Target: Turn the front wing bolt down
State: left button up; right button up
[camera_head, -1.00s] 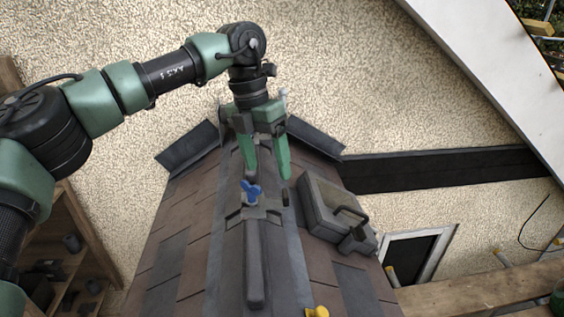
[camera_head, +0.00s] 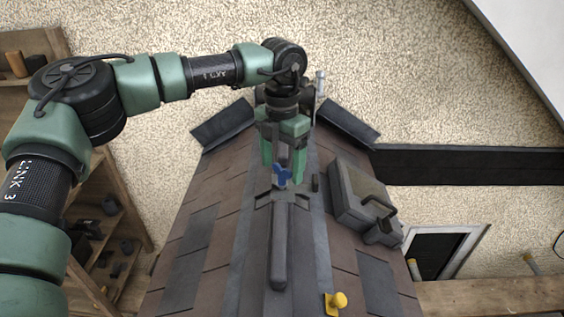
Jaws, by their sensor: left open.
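The blue wing bolt (camera_head: 282,177) stands on a dark clamp bracket (camera_head: 281,198) on the roof ridge. My left gripper (camera_head: 283,178) comes down from above with its green fingers open, one on each side of the blue bolt or just behind it. I cannot tell whether the fingers touch the bolt. A long dark bar (camera_head: 279,248) runs from the bracket along the ridge toward me. My right gripper is out of view.
A grey case with a handle (camera_head: 357,193) lies on the right slope. A yellow knob (camera_head: 338,300) sits at the lower right of the ridge. Dark flashing pieces (camera_head: 222,125) flank the ridge top by the rough wall. Wooden shelves (camera_head: 110,225) stand at left.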

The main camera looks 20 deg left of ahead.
pick_arm(q)
jog(key=c, duration=1.4)
jog(key=shift+m, duration=1.4)
jog(key=m+b, duration=0.1)
jog(key=m, duration=0.3)
jog(key=shift+w+m, duration=0.1)
jog(key=shift+m, duration=0.2)
jog(key=shift+o, duration=0.2)
jog(key=m, duration=0.4)
jog(key=shift+r, duration=0.2)
jog(key=shift+m, duration=1.3)
